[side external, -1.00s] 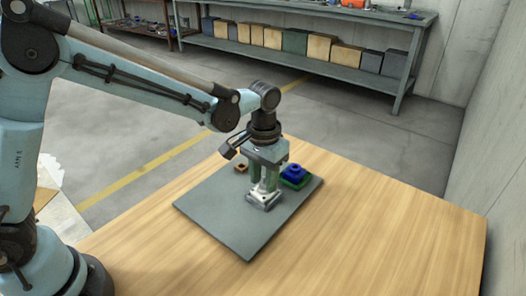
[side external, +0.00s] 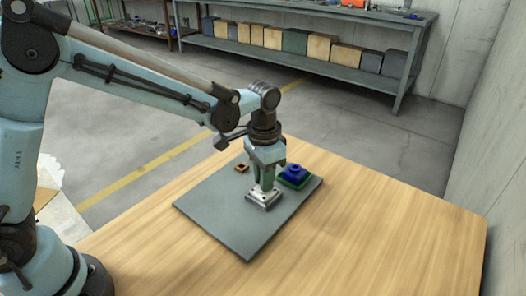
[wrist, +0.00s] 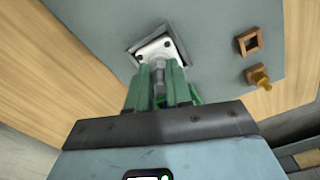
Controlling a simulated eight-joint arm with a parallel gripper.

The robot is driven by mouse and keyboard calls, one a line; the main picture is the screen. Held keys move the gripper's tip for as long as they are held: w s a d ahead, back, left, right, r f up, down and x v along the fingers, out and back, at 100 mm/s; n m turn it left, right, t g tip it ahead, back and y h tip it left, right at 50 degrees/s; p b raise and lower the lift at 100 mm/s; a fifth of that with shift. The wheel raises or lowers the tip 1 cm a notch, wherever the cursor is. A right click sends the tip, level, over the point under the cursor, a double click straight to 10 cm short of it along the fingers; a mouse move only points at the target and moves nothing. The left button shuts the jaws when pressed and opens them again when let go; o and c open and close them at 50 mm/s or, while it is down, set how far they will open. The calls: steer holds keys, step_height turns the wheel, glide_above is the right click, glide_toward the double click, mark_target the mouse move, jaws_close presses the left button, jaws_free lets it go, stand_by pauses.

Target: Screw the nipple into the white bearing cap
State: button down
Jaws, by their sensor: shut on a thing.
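The white bearing cap (side external: 262,200) sits on the grey plate, with a square flange and bolt holes at its corners. It also shows in the wrist view (wrist: 158,48), in a dark square surround. My gripper (side external: 263,187) points straight down over the cap. In the wrist view, its green fingers (wrist: 158,72) are shut on the grey nipple (wrist: 159,76), which stands upright at the middle of the cap. The nipple's lower end meets the cap in the picture; how deep it sits in the cap is hidden.
A blue part (side external: 294,171) on a green base stands close behind and right of the cap. A brown square holder (wrist: 248,40) is empty; another (wrist: 254,74) carries a brass fitting (wrist: 262,80). The grey plate (side external: 230,220) is clear toward the front.

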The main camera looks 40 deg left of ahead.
steer(key=m, duration=1)
steer(key=shift+f, duration=0.1)
steer(key=m, duration=0.9)
steer(key=shift+f+m, duration=0.1)
steer(key=shift+m, duration=0.2)
steer(key=c, duration=1)
jaws_free()
